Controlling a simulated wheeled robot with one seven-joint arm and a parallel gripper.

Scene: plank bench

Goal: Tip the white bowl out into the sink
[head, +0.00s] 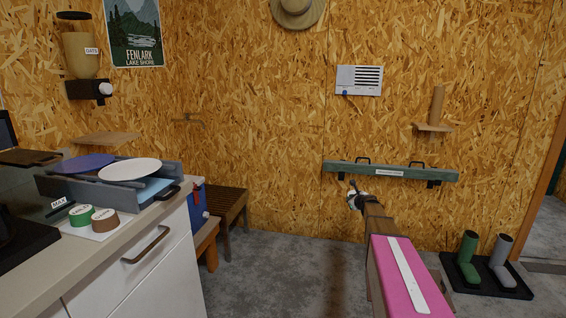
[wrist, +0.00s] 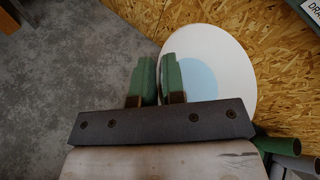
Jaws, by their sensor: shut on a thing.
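The white bowl (wrist: 235,60) shows in the wrist view as a pale round shape with a light blue round patch (wrist: 200,78). I cannot tell whether the patch is its inside or contents. My gripper (wrist: 157,72), with green fingers, is shut on the bowl's left edge. In the head view my arm reaches away from the lower right, and my gripper (head: 355,189) is small and dark at its far end. I see no sink in either view.
A teal rail (head: 345,169) is on the chipboard wall beyond my gripper. A boot tray (head: 487,281) lies at the right. Grey floor lies open between.

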